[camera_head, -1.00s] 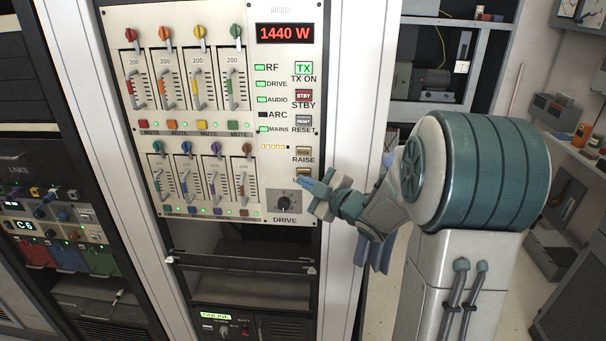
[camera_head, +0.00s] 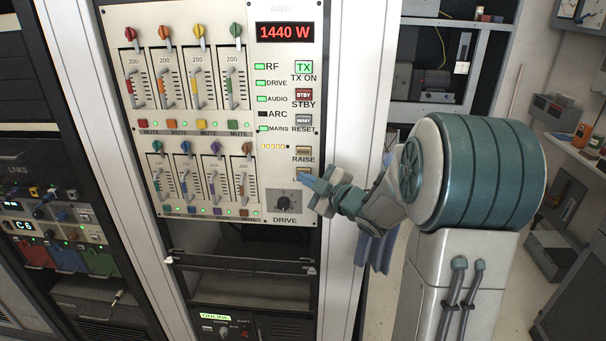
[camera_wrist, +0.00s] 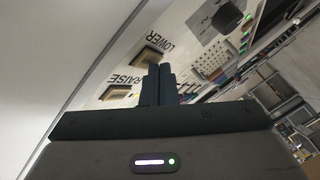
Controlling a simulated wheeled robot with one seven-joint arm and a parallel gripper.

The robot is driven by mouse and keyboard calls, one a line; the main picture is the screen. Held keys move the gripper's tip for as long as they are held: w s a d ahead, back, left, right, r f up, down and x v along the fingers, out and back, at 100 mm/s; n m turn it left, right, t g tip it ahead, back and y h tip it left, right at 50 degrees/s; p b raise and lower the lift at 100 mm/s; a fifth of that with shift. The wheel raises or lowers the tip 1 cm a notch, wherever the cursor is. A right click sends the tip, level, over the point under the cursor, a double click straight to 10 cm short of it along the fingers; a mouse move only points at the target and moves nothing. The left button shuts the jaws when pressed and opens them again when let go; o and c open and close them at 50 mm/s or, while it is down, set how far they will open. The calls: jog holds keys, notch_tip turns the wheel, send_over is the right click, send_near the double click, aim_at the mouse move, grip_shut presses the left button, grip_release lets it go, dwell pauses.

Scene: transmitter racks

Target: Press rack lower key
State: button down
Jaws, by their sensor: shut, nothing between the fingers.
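The lower key (camera_wrist: 150,57) is a small beige key beside the word LOWER in the wrist view. In the head view it is mostly hidden behind my fingertips, under the RAISE key (camera_head: 303,151). The RAISE key also shows in the wrist view (camera_wrist: 118,92). My gripper (camera_head: 304,176) is shut and empty, its tips right at the lower key. In the wrist view the closed fingertips (camera_wrist: 160,68) overlap the near side of the lower key. I cannot tell whether they touch it or whether it is pushed in. The red display (camera_head: 285,33) reads 1440 W.
The drive knob (camera_head: 284,202) sits just below the fingertips on the same panel. STBY (camera_head: 303,95) and RESET (camera_head: 303,120) keys are above. Fader handles fill the panel's left. A horizontal bar (camera_head: 240,259) juts out below the panel.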

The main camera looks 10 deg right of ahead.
jog(key=shift+w, duration=0.15)
dwell(0.5)
jog(key=shift+s+a+b, duration=0.15)
jog(key=shift+s+b, duration=0.3)
jog(key=shift+s, duration=0.25)
jog(key=s, duration=0.1)
jog(key=s+a+b, duration=0.1)
jog(key=s, duration=0.2)
jog(key=shift+s+a, duration=0.3)
jog(key=shift+s, duration=0.1)
dwell(0.3)
